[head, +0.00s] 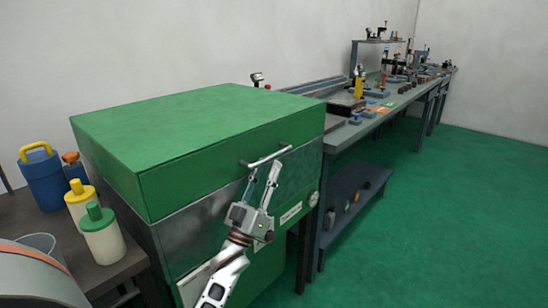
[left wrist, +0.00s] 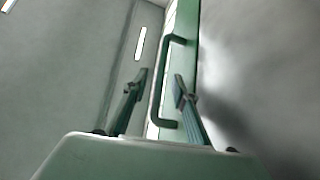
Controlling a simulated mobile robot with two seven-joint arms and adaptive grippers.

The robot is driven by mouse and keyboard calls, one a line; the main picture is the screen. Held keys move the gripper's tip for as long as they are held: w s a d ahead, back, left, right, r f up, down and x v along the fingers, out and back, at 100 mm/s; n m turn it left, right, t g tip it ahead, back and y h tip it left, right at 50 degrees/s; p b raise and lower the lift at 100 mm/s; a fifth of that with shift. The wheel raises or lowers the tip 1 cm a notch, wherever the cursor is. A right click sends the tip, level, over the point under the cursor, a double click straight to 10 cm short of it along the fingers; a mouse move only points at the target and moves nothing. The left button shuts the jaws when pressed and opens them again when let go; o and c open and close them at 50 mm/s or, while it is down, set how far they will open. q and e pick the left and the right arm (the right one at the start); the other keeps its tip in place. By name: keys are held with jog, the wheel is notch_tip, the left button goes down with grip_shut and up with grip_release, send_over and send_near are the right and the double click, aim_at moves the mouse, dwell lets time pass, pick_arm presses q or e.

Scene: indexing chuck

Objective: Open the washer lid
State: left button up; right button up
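The washer is a large box with a green lid (head: 190,115), which lies shut on its grey metal body (head: 195,235). A light bar handle (head: 265,157) sticks out from the lid's front face. It shows dark green in the left wrist view (left wrist: 168,75). My left gripper (head: 264,173) is open and empty in front of the washer, its fingertips just below the handle. In the left wrist view my left gripper (left wrist: 160,86) has one finger on each side of the handle in the picture. I cannot tell whether they touch it. My right gripper is out of view.
A brown table (head: 115,268) at left holds a blue can (head: 43,180) and yellow- and green-capped bottles (head: 100,235). A long grey workbench (head: 345,135) with tools and parts runs back at right. Green floor (head: 460,220) is clear beyond it.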

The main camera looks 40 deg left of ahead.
aim_at(274, 155)
pick_arm(q)
jog(key=shift+x, duration=2.3)
jog(key=shift+w+f, duration=0.1)
grip_shut()
